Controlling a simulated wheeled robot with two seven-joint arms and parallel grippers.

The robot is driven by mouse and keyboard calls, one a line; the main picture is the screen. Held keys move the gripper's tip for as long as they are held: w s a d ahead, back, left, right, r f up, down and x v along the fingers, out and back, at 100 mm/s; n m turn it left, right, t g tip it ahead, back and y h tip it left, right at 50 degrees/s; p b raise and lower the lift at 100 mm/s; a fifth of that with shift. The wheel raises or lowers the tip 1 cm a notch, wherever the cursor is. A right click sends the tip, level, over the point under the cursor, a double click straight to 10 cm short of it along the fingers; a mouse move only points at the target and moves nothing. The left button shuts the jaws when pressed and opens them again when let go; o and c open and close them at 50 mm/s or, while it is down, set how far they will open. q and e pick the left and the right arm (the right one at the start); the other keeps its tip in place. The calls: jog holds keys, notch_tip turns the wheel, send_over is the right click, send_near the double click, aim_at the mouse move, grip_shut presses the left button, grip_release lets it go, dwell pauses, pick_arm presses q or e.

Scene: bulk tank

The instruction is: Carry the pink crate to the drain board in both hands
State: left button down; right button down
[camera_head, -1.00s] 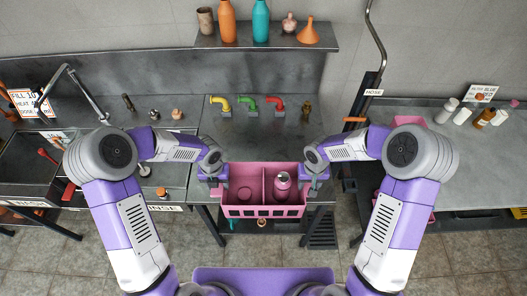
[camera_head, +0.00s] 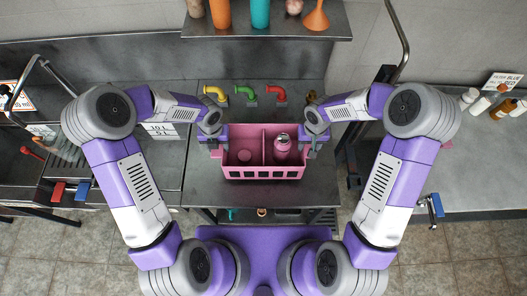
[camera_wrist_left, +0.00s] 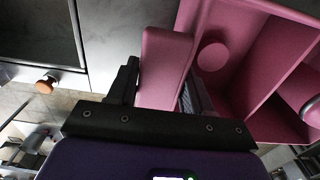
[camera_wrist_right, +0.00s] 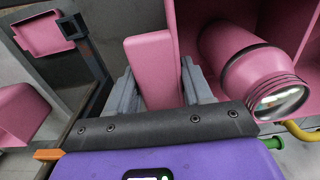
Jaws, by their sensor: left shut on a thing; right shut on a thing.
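The pink crate (camera_head: 263,173) is in front of me over the middle grey counter, roughly level; I cannot tell whether it touches the top. A divider splits it. A pink bottle with a silver cap (camera_head: 282,147) is in the right compartment, and a round pink piece (camera_head: 244,155) is in the left. My left gripper (camera_head: 216,150) is shut on the crate's left handle (camera_wrist_left: 166,65). My right gripper (camera_head: 312,150) is shut on its right handle (camera_wrist_right: 154,70). I cannot surely pick out the drain board; a ribbed grey piece (camera_head: 65,150) lies by the left sink.
Yellow (camera_head: 214,94), green (camera_head: 245,95) and red (camera_head: 276,94) taps stand behind the crate. A shelf (camera_head: 265,30) with several vessels is above them. The right counter (camera_head: 465,150) has bare room, with bottles at its back.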

pick_arm(q)
jog(key=shift+s+r, duration=0.15)
jog(key=shift+s, duration=0.15)
pick_arm(e)
jog(key=shift+s+r, duration=0.15)
jog(key=shift+s, duration=0.15)
